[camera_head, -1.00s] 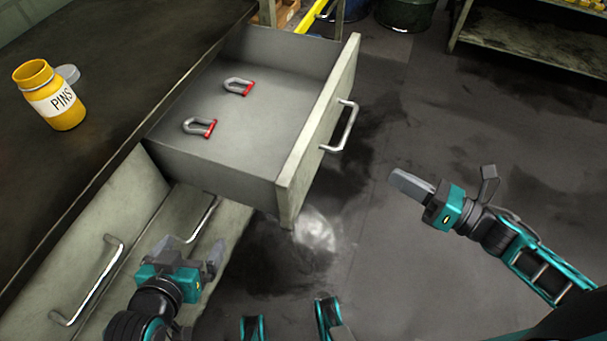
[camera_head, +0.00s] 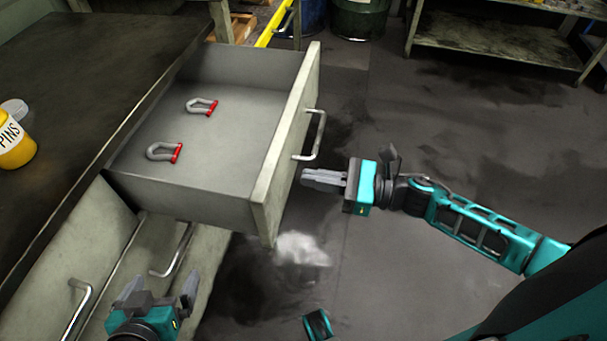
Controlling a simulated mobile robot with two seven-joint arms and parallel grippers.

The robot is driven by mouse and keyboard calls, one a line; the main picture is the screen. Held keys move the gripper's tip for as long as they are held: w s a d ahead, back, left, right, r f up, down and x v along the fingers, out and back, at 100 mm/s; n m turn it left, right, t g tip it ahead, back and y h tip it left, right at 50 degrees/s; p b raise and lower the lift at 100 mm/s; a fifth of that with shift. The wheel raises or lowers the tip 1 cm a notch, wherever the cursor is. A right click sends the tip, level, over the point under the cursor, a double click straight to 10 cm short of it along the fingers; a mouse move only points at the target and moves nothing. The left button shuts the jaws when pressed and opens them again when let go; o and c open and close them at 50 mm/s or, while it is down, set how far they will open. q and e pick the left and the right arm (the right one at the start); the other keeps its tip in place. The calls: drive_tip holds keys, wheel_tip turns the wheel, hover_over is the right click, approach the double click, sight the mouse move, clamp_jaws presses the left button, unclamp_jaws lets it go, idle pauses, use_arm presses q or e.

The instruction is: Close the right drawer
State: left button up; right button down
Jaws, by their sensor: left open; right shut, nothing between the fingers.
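The open drawer (camera_head: 215,130) sticks out from the workbench, with a pale front panel (camera_head: 288,145) and a metal handle (camera_head: 314,137) on its outer face. Two grey shackles with red pins, one farther back (camera_head: 202,106) and one nearer (camera_head: 164,152), lie in it. My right gripper (camera_head: 306,180) is shut and empty. It points left, with its tips close to the front panel below the handle; I cannot tell whether they touch. My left gripper (camera_head: 160,287) is open and empty at the lower left, in front of the lower cabinet fronts.
A yellow jar labelled PINS (camera_head: 14,143) stands on the dark bench top (camera_head: 80,85) at the left. Closed lower fronts with handles (camera_head: 82,308) lie below. A metal shelf table (camera_head: 490,35) and barrels (camera_head: 358,15) stand at the back. The floor at right is clear.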

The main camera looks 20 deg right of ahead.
drive_tip(key=shift+x, duration=1.35)
use_arm(q)
drive_tip(key=shift+a+f, duration=0.1)
